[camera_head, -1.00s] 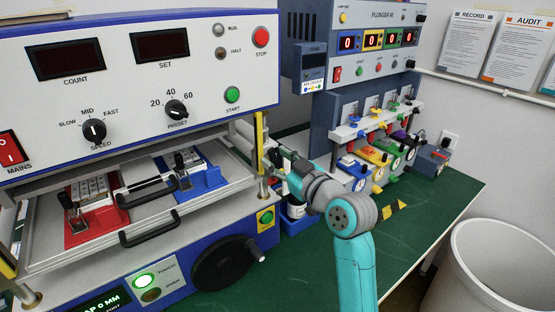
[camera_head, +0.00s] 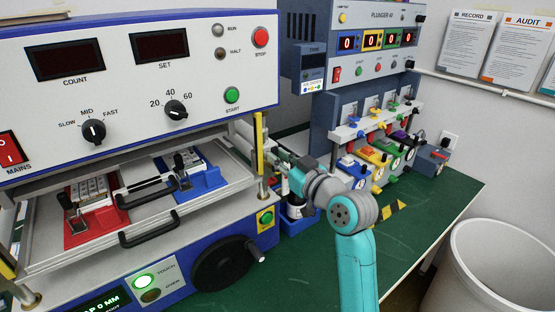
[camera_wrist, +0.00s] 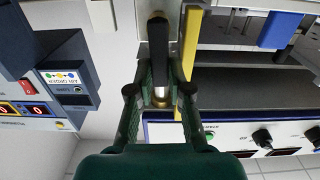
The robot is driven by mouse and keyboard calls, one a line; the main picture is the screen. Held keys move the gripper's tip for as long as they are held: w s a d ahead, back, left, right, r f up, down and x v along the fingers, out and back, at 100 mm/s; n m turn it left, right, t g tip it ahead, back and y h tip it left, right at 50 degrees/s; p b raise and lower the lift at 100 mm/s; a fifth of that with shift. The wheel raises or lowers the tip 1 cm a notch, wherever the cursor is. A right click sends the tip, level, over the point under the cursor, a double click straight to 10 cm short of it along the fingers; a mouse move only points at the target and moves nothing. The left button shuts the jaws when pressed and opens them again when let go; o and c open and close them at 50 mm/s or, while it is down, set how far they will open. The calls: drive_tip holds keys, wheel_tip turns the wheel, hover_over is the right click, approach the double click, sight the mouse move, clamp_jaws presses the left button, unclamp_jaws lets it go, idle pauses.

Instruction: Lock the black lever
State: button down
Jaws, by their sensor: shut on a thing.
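The black lever (camera_wrist: 157,38) shows in the wrist view as a dark upright handle with a pale metal stem below it. My gripper (camera_wrist: 158,68) has its dark green fingers on either side of the lever and is shut on it. In the head view my gripper (camera_head: 280,160) is at the right side of the large white and blue machine (camera_head: 200,30), beside a yellow strip (camera_head: 259,138). The lever is mostly hidden there by the gripper and wrist.
A tray (camera_head: 95,245) with a red fixture (camera_head: 80,240) and a blue fixture (camera_head: 205,178) sits in the machine. The plunger tester (camera_head: 330,120) stands behind to the right. Green bench (camera_head: 425,225) is clear right of my arm; a white bin (camera_head: 490,260) stands beyond it.

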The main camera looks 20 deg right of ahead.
drive_tip(key=shift+d+m, duration=0.1)
drive_tip(key=shift+m, duration=0.3)
drive_tip(key=c, duration=1.1)
unclamp_jaws()
drive_tip(key=v, duration=1.2)
